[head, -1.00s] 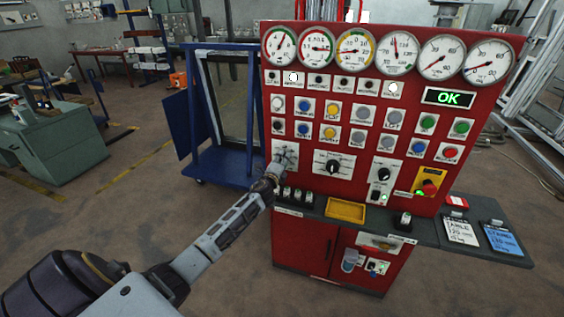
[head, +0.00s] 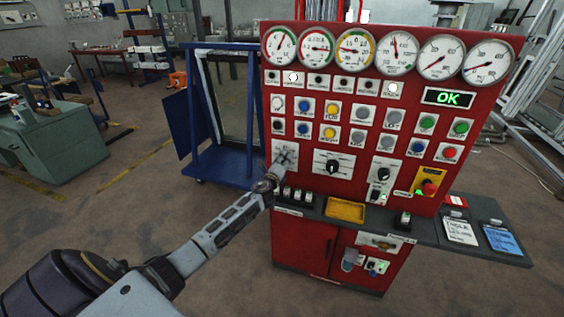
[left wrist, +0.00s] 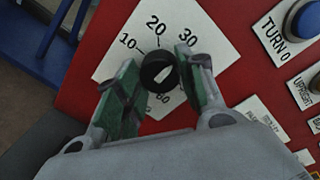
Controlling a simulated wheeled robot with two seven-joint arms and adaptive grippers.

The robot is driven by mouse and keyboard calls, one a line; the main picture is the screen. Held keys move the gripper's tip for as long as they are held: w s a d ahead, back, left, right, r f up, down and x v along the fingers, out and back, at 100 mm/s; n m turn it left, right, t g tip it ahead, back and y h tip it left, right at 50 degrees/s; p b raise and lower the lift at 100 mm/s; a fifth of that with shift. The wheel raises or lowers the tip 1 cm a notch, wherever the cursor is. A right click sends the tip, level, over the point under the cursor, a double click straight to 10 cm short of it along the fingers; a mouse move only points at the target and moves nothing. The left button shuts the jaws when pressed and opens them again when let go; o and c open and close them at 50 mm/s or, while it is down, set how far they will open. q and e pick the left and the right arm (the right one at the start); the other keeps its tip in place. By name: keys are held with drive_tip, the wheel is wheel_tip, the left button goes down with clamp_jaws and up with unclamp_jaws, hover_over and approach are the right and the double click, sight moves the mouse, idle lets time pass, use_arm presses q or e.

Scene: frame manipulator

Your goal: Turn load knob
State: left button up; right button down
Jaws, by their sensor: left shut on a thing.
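The load knob (left wrist: 152,64) is black and round with a white pointer mark. It sits on a white diamond-looking dial plate (left wrist: 118,40) with 10, 20 and 30 printed around it, and a 60 partly visible below. My left gripper (left wrist: 160,72) has its green-padded fingers on either side of the knob and is shut on it. In the head view the left gripper (head: 284,163) is at the lower left of the red control panel (head: 345,190) and hides most of the knob there. My right gripper is not in view.
Blue and yellow buttons and round gauges (head: 354,47) fill the panel above. A similar black rotary knob (head: 332,167) is just right of my gripper. A grey shelf (head: 455,245) with a yellow tray (head: 345,210) juts out below. A blue rack (head: 190,110) stands left.

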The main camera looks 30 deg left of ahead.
use_arm(q)
drive_tip(key=o, duration=1)
drive_tip(key=shift+s, duration=0.1)
drive_tip(key=shift+v, duration=5.9)
drive_tip(key=shift+f, duration=0.1)
